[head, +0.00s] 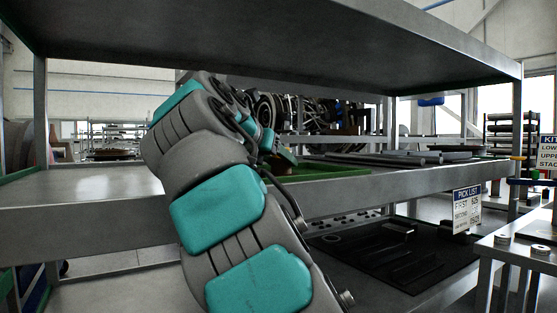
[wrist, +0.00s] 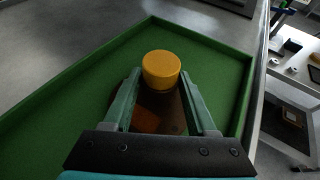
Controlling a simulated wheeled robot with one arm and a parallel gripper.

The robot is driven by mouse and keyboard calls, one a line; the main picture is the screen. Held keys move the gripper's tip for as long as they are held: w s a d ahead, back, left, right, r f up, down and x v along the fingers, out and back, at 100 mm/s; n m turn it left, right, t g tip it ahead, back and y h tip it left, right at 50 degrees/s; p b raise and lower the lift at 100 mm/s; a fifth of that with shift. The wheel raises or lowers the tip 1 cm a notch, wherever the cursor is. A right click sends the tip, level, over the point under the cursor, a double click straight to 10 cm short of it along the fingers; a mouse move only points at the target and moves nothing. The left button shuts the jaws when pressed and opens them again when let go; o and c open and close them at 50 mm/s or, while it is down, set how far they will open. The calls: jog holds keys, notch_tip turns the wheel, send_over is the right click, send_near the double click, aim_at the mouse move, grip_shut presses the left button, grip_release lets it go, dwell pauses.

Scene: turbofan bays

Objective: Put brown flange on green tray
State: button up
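The green tray (wrist: 75,87) fills much of the wrist view, with its raised rim on the far and right sides. In the head view the tray (head: 340,172) lies on the shelf, partly behind my arm. A dark brown round piece, seemingly the brown flange (wrist: 160,108), is low between the fingers of my gripper (wrist: 162,88), over the tray floor. My fingers stand apart. Contact with the brown piece is not clear. A yellow-orange cylinder (wrist: 161,68) stands just beyond the fingertips in the tray. In the head view my gripper is mostly hidden by my arm.
The upper shelf board (head: 300,35) hangs over the arm. Dark flat parts and rods (head: 400,157) lie right of the tray. A black mat (head: 390,255) with parts is on the lower shelf. The shelf is bare at left (head: 100,183).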

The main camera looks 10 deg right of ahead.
jog(key=shift+o, duration=1.4)
jog(key=shift+r, duration=0.1)
jog(key=v, duration=0.6)
jog(key=shift+s+a+r, duration=0.1)
jog(key=shift+a, duration=0.15)
jog(key=shift+v, duration=2.65)
jog(key=shift+s+d+r, duration=0.1)
jog(key=shift+s+r, duration=0.05)
